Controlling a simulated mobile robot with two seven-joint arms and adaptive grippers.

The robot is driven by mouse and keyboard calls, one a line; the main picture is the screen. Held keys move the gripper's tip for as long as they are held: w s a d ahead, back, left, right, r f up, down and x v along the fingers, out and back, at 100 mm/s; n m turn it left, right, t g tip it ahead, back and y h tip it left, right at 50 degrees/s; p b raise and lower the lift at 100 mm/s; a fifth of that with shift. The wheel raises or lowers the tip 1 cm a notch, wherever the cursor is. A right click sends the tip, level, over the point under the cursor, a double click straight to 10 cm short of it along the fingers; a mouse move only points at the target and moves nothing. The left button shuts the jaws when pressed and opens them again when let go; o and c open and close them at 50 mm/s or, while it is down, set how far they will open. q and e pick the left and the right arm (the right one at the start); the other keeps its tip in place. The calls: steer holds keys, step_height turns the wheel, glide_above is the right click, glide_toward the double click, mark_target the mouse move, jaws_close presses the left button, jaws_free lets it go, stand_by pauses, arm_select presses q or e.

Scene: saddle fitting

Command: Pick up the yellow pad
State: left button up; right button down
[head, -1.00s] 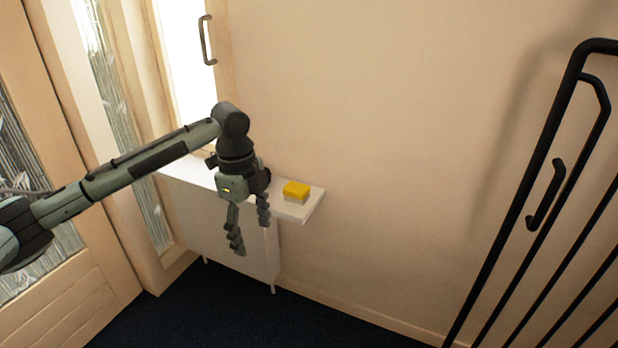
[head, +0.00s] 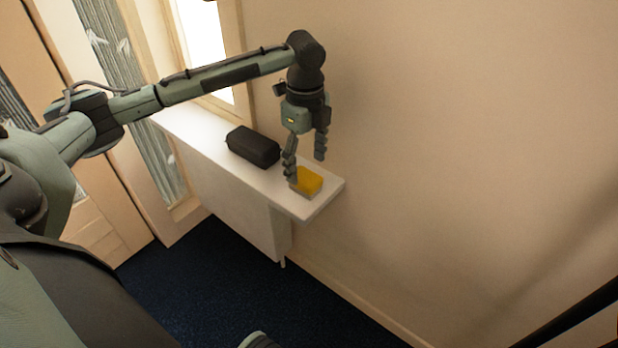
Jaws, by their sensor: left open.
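The yellow pad (head: 309,180) is a small block, yellow on top with a greyish lower layer. It lies near the right end of the white shelf (head: 318,203). My left gripper (head: 305,170) points down over the pad with its fingers spread. One finger is in front of the pad's left part and hides some of it; the other is above and behind the pad. I cannot tell whether the fingers touch it. My right gripper is not in view.
A black case (head: 253,147) lies on the shelf left of the pad. The beige wall (head: 450,130) runs close behind the shelf. A black rail (head: 575,322) crosses the lower right corner. Dark blue carpet (head: 215,285) lies below.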

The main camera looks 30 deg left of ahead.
mark_target(304, 176)
arm_select(q)
steer(key=f, duration=0.5)
steer(key=shift+a+b, duration=0.2)
steer(key=shift+b, duration=0.15)
steer(key=shift+f, duration=0.25)
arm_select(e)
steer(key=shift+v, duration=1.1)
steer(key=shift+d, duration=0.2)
arm_select(q)
steer(key=c, duration=1.3)
steer(key=shift+o, duration=0.2)
